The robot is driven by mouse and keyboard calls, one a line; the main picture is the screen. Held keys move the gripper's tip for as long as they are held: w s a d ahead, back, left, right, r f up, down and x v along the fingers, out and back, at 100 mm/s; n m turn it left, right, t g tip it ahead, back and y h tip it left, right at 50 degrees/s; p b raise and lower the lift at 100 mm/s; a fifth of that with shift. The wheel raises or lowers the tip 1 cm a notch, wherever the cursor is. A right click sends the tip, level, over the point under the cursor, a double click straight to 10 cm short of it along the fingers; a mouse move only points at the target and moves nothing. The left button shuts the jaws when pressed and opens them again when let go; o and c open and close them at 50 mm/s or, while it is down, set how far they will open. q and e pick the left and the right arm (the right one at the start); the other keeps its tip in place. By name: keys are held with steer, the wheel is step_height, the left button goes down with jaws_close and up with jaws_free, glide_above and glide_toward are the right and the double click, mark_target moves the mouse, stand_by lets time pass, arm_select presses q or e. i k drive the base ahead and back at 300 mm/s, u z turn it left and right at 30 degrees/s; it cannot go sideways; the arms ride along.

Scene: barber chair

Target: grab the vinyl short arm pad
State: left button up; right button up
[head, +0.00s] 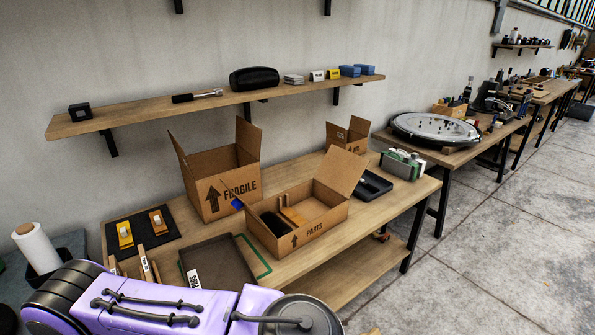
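The open cardboard box marked PARTS (318,230) stands on the near workbench with its flaps up. A dark pad-like piece (273,225) lies inside at its left; it may be the vinyl short arm pad, but its material and length are not clear. A light wooden piece (293,214) lies beside it. Neither of my grippers is in view.
The workbench (377,227) also holds the FRAGILE box (221,190), a smaller open box (349,134), a dark tray (216,262) and a black mat (141,235) with yellow-orange tools. A wall shelf (215,103) hangs above. Concrete floor (480,235) at right is clear.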

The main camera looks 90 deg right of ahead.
mark_target(278, 226)
steer(key=z, duration=2.7)
